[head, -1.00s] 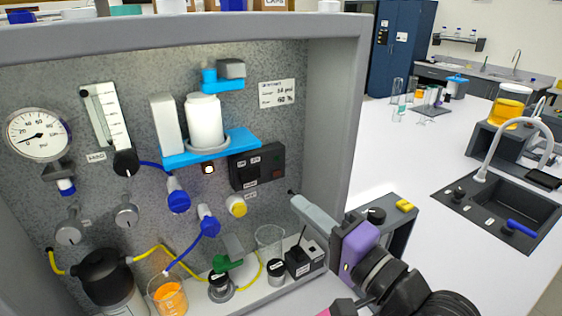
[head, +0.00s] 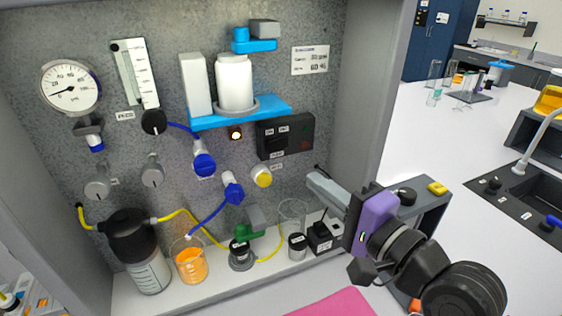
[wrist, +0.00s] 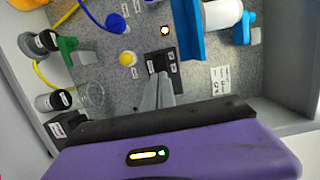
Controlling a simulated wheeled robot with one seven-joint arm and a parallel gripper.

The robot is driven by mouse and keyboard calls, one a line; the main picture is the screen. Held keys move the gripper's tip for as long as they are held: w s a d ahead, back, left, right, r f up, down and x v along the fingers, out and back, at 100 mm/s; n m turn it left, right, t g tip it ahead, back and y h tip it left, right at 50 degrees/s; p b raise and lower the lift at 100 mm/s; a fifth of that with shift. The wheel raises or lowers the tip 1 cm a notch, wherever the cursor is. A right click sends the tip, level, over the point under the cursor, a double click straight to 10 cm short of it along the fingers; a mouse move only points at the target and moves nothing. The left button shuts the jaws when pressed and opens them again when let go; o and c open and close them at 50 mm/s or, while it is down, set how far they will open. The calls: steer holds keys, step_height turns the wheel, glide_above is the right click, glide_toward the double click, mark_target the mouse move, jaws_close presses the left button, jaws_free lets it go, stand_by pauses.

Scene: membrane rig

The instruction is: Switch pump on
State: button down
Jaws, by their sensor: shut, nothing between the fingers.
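My gripper (head: 314,174), with grey fingers and a purple body, is shut and empty. It is in front of the panel, below and right of the box in the head view. In the wrist view the fingers (wrist: 158,84) point at the box and cover part of it; I cannot tell if they touch it.
A yellow knob (head: 261,176) and blue fittings (head: 204,163) are left of my gripper. The rig's ledge holds a dark-topped bottle (head: 140,250), an orange beaker (head: 191,264) and an empty beaker (head: 292,213). The grey side wall (head: 375,100) rises close to the right.

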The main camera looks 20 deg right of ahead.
mark_target(273, 147)
steer(key=w, duration=0.3)
steer(key=w+a+b, duration=0.1)
steer(key=w, duration=0.3)
steer(key=w+a+b, duration=0.1)
steer(key=w, duration=0.2)
steer(key=shift+w, duration=0.2)
steer(key=shift+w+a, duration=0.2)
steer(key=shift+w, duration=0.55)
steer(key=shift+w+a+h, duration=0.15)
steer(key=shift+h, duration=0.15)
